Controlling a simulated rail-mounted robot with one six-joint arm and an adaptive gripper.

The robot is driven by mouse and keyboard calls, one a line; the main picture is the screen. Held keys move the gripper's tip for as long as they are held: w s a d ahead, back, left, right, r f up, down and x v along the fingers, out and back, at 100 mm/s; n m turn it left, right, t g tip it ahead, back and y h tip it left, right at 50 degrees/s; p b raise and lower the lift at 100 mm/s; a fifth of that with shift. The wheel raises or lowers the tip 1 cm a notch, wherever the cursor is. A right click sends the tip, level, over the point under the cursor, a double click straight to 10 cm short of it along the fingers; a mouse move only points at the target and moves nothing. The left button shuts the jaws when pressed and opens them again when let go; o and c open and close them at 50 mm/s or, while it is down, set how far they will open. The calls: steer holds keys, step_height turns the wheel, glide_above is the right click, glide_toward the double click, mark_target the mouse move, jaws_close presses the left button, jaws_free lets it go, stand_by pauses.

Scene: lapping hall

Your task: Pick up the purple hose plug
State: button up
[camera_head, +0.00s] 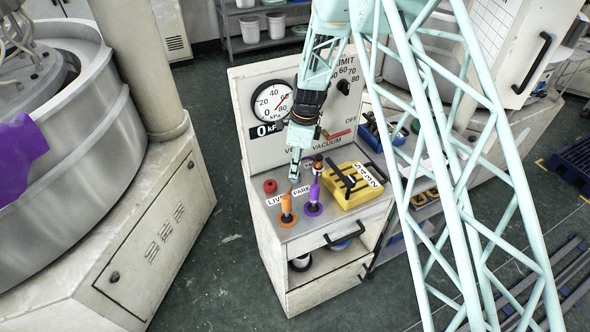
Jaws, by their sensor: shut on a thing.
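The purple hose plug (314,194) stands upright on the top of a pale cabinet, in the slot beside the "PARK" label. Its purple foot shows at the cabinet top, and its upper part is close under my gripper (305,166). My gripper comes down from above and is shut on the plug's upper end; the exact contact is small and hard to see. An orange plug (287,209) stands to the left, near the "LIVE" label.
A yellow case (352,186) with a black handle sits just right of the plug. A red knob (270,186) is at the left. A gauge panel (271,102) rises behind. A large lapping machine (65,130) stands at the left, with floor between.

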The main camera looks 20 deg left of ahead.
steer(key=shift+r, duration=1.45)
steer(key=shift+s+a+r, duration=0.15)
steer(key=shift+s+r, duration=0.1)
steer(key=shift+r, duration=0.05)
steer(key=s+a+b, duration=0.1)
steer(key=s+a, duration=0.3)
steer(key=s, duration=0.3)
steer(key=s+a, duration=0.4)
steer(key=s, duration=0.4)
steer(key=shift+s+b, duration=0.3)
steer(key=shift+b, duration=0.05)
